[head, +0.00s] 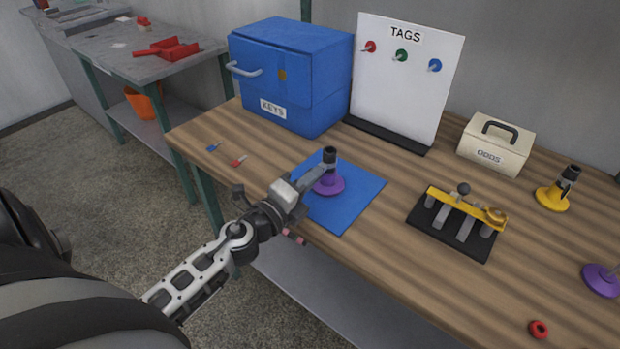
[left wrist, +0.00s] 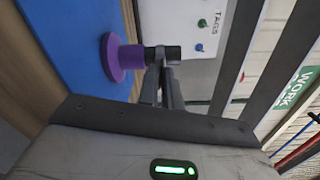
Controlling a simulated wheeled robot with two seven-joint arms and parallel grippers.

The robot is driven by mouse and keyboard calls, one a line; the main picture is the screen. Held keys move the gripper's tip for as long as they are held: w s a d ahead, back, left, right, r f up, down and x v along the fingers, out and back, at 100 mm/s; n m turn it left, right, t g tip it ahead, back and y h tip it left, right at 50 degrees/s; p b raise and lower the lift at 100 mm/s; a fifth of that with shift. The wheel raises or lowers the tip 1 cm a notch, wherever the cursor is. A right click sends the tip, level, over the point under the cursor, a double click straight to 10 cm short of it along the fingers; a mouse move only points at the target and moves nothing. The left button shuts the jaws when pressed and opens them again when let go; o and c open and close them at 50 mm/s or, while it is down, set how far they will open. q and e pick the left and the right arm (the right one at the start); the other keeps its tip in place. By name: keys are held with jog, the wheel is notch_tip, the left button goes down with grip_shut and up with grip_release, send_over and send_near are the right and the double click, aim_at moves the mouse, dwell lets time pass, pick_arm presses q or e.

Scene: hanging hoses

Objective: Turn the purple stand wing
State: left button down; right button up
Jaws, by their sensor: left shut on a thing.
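The purple stand (head: 330,186) stands upright on a blue mat (head: 352,211) near the table's front edge. It has a round purple base, a purple post and a black top with a grey collar. My left gripper (head: 316,176) reaches it from the front left and is shut at the collar, on the stand's wing. In the left wrist view the purple stand (left wrist: 116,57) appears sideways, with the left gripper's fingers (left wrist: 163,78) at its grey collar. The wing itself is mostly hidden between the fingers. My right gripper is not in view.
A blue KEYS cabinet (head: 290,84) and a white TAGS board (head: 407,75) stand behind. A black rack with a yellow bar (head: 462,204), a yellow stand (head: 554,197), another purple base (head: 602,280) and a red ring (head: 539,329) are to the right. Two small keys (head: 239,160) lie left.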

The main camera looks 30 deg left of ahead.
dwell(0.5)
pick_arm(q)
jog(key=c, duration=1.6)
grip_release()
jog(key=shift+c, duration=0.2)
